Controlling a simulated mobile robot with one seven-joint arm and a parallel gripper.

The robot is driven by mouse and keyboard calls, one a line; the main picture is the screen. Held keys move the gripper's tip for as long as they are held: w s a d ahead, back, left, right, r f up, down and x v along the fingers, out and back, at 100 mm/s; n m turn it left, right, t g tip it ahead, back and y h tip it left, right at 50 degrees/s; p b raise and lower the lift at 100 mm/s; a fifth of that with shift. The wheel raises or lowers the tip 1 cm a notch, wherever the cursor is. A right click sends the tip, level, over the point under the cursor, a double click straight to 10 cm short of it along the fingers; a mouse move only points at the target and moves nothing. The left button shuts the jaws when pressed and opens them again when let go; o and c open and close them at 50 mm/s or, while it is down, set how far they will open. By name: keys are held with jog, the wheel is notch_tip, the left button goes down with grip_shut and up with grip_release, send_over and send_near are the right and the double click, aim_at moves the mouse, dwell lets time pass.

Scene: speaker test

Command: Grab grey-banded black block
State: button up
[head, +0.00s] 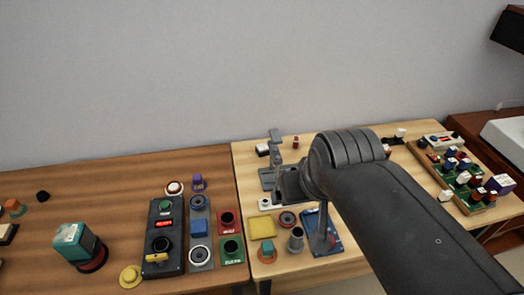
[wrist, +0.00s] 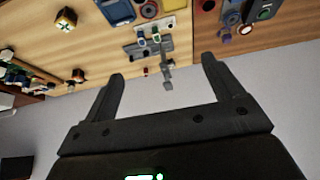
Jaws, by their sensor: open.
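My gripper (wrist: 162,72) is open in the wrist view, with its two dark fingers apart and nothing between them. In the head view my arm hides most of it. I cannot tell for sure which thing is the grey-banded black block. A small black block with a pale part (head: 262,150) lies at the back of the light table in the head view. A dark block with yellowish marks (wrist: 66,18) shows at the upper left of the wrist view, apart from the fingers. No grey band can be made out clearly on either.
A grey bracket-like piece (head: 276,137) stands at the back of the light table (head: 340,137). A black control box (head: 163,236) and a teal block (head: 76,238) are on the brown table. A crowded wooden tray (head: 436,172) is at right. A wall stands behind.

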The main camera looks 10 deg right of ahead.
jog(key=c, duration=0.4)
